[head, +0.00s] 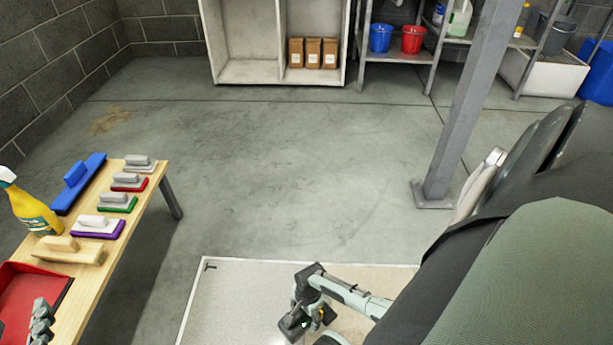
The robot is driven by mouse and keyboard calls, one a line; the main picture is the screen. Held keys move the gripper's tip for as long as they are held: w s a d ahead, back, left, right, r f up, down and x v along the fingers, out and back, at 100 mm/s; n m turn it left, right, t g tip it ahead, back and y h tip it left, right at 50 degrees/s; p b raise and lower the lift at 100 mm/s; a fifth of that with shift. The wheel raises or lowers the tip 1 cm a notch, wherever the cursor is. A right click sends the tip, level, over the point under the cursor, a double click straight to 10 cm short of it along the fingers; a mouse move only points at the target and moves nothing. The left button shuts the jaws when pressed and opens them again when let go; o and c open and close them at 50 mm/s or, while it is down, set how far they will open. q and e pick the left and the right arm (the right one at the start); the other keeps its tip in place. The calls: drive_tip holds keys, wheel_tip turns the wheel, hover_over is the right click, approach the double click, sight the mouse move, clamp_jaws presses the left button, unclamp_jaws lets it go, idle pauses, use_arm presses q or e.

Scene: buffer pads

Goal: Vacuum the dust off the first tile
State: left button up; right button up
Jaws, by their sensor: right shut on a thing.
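A pale speckled floor panel (232,290) with a light raised rim lies at the bottom centre, cut off by the frame's lower edge. Its right part looks more beige than its left part. I cannot tell how it is divided into tiles or how much dust lies on it. My right gripper (308,322) is over the panel, its arm coming in from the right. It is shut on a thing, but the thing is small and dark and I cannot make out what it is. No vacuum is clearly recognisable.
A wooden table (148,198) at left holds several float-like pads, a yellow spray bottle (33,213) and a red tray (22,290). A grey steel post (465,110) stands at right. White shelving (245,70) is at the back. The middle floor is clear.

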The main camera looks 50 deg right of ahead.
use_arm(q)
drive_tip(key=s+a+f+g+y+p, duration=0.1)
drive_tip(key=a+f+g, duration=0.2)
drive_tip(key=a+f, duration=0.1)
drive_tip(key=shift+s+f+y, duration=0.25)
drive_tip(key=shift+f+y, duration=0.15)
drive_tip(key=shift+f, duration=0.35)
